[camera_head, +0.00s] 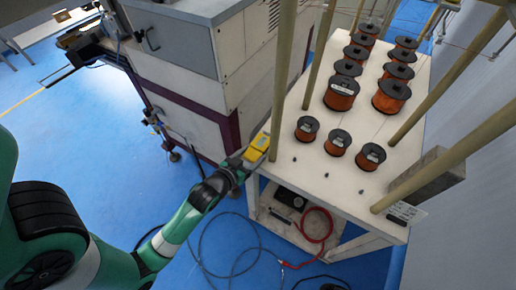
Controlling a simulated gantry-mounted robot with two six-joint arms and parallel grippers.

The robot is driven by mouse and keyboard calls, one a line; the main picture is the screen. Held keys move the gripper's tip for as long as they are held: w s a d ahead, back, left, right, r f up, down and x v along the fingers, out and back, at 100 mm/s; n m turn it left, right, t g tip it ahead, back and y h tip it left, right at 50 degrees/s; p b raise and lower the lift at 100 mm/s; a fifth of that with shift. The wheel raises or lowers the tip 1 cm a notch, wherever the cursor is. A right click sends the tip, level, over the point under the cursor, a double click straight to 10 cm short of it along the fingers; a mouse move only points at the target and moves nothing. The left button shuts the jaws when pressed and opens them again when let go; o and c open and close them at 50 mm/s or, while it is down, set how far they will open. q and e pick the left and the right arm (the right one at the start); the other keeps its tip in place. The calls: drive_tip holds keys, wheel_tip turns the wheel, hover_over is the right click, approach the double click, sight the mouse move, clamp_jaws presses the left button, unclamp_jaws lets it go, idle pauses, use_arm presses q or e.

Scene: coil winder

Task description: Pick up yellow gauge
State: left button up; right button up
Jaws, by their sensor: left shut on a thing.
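The yellow gauge (256,149) is at the left edge of the white table, near its middle height in the head view. My left gripper (243,160) is at the gauge's lower left end and is shut on it. The jaws are small in the picture and partly hidden against the gauge. I cannot tell whether the gauge touches the tabletop or is held just above it. My right gripper is not in view.
Several copper wire spools (341,93) stand on the white table (312,178). Tan posts (284,75) rise around it. A grey machine cabinet (205,95) stands close on the left. A red cable (318,226) and black cables lie below.

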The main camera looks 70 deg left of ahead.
use_arm(q)
clamp_jaws()
drive_tip(key=shift+r, duration=0.1)
drive_tip(key=shift+r, duration=0.3)
wheel_tip(320, 180, up, 4)
drive_tip(key=p, duration=0.3)
drive_tip(key=shift+s+d+f, duration=0.1)
drive_tip(key=shift+d+f, duration=0.05)
drive_tip(key=shift+f, duration=0.05)
drive_tip(key=w+r+p+v, duration=0.1)
drive_tip(key=p+v, duration=0.2)
drive_tip(key=v, duration=0.5)
drive_tip(key=w+d+r+p+v, duration=0.1)
drive_tip(key=p+v, duration=0.3)
drive_tip(key=v, duration=0.4)
drive_tip(key=shift+r, duration=0.3)
